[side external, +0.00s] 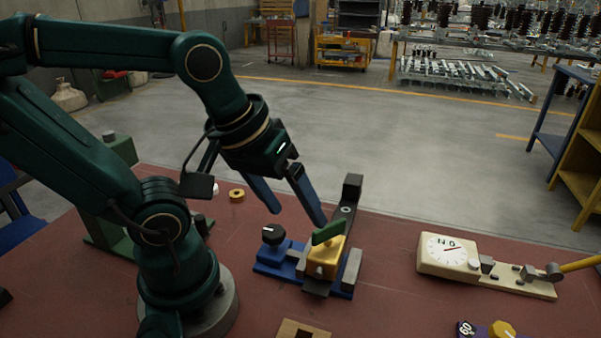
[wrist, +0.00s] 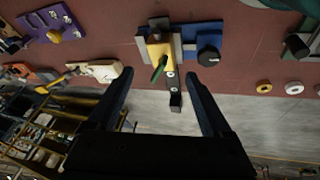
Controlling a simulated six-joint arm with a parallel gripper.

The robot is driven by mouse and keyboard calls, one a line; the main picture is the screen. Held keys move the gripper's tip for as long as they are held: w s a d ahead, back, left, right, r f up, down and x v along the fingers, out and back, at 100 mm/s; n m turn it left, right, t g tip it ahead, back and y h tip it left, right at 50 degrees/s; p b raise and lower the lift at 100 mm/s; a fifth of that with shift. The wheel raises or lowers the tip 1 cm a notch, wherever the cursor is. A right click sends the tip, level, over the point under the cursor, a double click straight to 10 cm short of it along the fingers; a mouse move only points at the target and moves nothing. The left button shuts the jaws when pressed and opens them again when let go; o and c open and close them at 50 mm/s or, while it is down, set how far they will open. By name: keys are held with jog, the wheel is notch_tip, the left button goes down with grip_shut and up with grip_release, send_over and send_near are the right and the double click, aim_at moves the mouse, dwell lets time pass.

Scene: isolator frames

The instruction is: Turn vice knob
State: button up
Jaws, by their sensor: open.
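The vice (side external: 272,268) has a blue base, grey jaws and a yellow block (side external: 325,258) with a green piece (side external: 328,233) on top. Its black knob (side external: 273,235), with a white mark, stands on the left of the base. In the wrist view the vice base (wrist: 190,31) is at the top middle, with the knob (wrist: 208,57) to the right of the yellow block. My gripper (side external: 298,216) is open and empty, its blue fingers pointing down above the vice. In the side view one fingertip overlaps the green piece; contact cannot be told.
A cream dial unit (side external: 445,254) with a yellow handle lies to the right. A yellow ring (side external: 237,195) lies behind and left of the vice. A wooden block (side external: 303,330) is at the front edge. The red tabletop (side external: 385,280) is clear between vice and dial.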

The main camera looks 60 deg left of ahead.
jog(key=a+f+n+g, duration=0.2)
jog(key=a+n, duration=0.2)
jog(key=n, duration=0.4)
jog(key=n+g, duration=0.3)
jog(key=n, duration=0.2)
send_over(274, 231)
notch_tip(274, 231, down, 3)
jog(key=shift+r, duration=0.1)
jog(key=shift+a+f, duration=0.1)
jog(key=shift+f, duration=2.5)
grip_shut()
